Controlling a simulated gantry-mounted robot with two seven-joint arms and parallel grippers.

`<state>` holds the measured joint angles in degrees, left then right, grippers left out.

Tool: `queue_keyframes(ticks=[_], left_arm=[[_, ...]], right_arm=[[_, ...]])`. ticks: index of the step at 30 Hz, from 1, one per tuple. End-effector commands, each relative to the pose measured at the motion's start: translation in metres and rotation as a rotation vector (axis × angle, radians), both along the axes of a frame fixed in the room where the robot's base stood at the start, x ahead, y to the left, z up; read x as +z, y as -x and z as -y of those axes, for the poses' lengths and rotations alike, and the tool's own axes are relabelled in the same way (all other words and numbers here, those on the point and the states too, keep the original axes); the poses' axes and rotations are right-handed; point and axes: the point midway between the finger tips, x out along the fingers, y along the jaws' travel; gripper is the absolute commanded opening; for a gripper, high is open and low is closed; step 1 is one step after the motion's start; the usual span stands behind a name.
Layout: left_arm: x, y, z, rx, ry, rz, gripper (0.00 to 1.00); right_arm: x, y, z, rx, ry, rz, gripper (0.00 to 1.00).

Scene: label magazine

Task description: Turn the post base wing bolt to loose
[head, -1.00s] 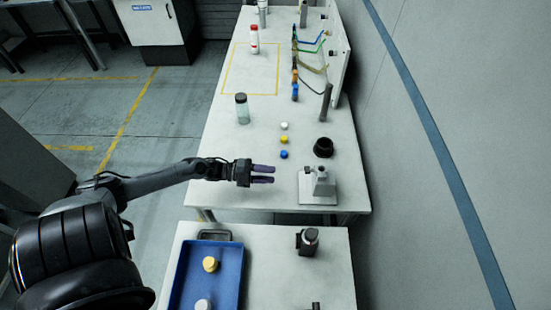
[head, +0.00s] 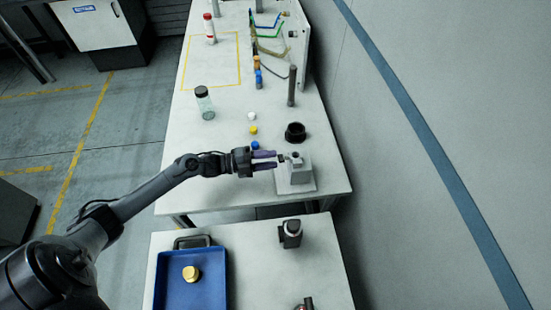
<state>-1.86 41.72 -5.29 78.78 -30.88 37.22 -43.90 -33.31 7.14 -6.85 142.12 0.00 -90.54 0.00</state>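The post base (head: 296,178) is a light grey block on a flat plate near the front right corner of the white table. A small dark piece, likely its wing bolt (head: 283,158), sticks out on its left side; its turn angle is too small to tell. My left gripper (head: 276,160) points right, with its two purple fingers apart and the tips right at this dark piece. I cannot tell whether the fingers touch it. My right gripper is out of view.
Small caps (head: 253,130) and a clear jar (head: 204,103) are to the left. A blue tray (head: 213,290) lies on the nearer table.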

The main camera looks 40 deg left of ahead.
Motion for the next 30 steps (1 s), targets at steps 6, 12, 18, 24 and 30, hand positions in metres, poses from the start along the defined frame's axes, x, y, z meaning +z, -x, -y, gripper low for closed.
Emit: queue_keyframes(ticks=[6, 12, 18, 24, 30], left_arm=[[0.000, -0.016, 0.013, 0.001, 0.001, 0.000, 0.36], [0.000, -0.019, 0.016, 0.001, 0.000, 0.000, 0.36], [0.000, -0.019, 0.016, 0.001, 0.000, 0.000, 0.36], [0.000, -0.019, 0.016, 0.001, 0.000, 0.000, 0.06], [0.000, -0.019, 0.016, 0.001, 0.001, -0.001, 0.00]], right_arm=[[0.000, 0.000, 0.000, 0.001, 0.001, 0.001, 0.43], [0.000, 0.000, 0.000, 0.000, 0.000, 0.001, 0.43], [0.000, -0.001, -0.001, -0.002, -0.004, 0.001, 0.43], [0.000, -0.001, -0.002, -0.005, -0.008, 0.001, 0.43], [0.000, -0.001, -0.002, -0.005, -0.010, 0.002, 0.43]])
